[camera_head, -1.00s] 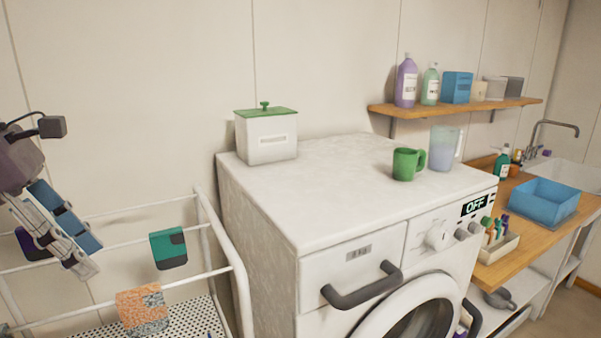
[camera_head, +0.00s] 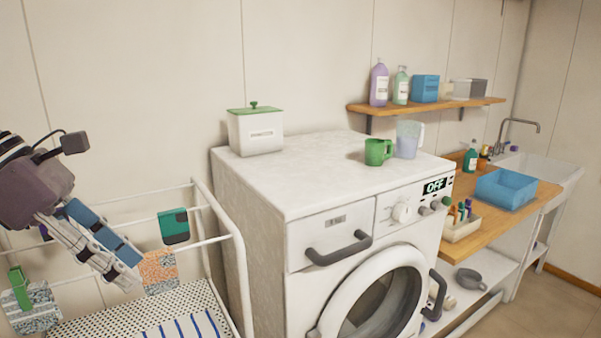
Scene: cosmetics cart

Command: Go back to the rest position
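My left gripper (camera_head: 124,274) comes in from the left edge of the head view. Its fingers, one pale and one blue, point down to the right, in front of the white drying rack (camera_head: 222,241). The fingers lie close side by side from this angle, so I cannot tell whether there is a gap between them. I see nothing clearly held. My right gripper is out of view.
A white washing machine (camera_head: 295,190) stands right of the rack, with a lidded box (camera_head: 255,133) and a green mug (camera_head: 377,152) on top. Cloths (camera_head: 174,227) hang on the rack. A wooden counter (camera_head: 490,238) and shelf (camera_head: 430,105) are at the right.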

